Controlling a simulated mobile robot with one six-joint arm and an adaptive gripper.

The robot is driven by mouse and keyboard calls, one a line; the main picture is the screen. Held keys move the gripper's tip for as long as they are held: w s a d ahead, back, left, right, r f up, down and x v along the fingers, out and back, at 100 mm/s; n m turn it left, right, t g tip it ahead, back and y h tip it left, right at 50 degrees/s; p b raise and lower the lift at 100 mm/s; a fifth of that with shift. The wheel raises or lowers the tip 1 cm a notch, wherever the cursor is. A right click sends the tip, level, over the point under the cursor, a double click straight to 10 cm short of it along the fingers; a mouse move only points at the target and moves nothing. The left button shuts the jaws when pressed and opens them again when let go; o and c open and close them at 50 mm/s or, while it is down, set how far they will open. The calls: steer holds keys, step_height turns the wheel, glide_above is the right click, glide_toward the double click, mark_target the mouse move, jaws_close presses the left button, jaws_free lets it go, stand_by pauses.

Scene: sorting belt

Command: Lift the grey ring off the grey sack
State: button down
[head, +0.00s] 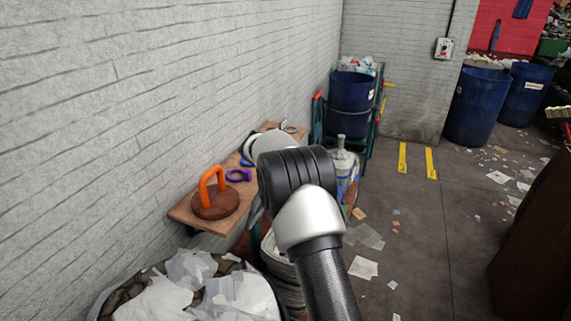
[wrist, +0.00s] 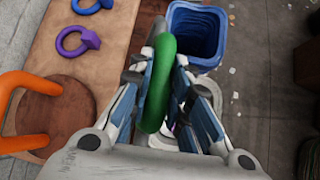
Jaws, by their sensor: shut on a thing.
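My gripper (wrist: 168,82) is over the edge of a wooden board, its fingers closed on a green ring (wrist: 164,85). The ring stands on edge between the blue finger pads. In the head view my arm hides the fingers and the ring. I cannot make out a grey ring or a grey sack for certain. A small grey thing (head: 283,125) lies at the far end of the board, too small to tell. Something pale shows below the fingers in the wrist view, mostly hidden.
The wooden board (head: 190,211) along the wall holds a brown disc (head: 216,204) with an orange handle (head: 205,184), and a purple ring (head: 238,175). A blue bin (wrist: 197,33) stands beyond the fingers. White bags (head: 160,300) are at lower left. Litter dots the floor at right.

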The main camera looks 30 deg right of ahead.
steer(key=shift+w+a+p, duration=0.5)
steer(key=shift+w+a, duration=0.05)
steer(key=c, duration=1.5)
jaws_free()
steer(key=shift+w+r, duration=0.1)
steer(key=shift+r, duration=0.1)
steer(key=v, duration=1.2)
steer(key=shift+d, duration=0.1)
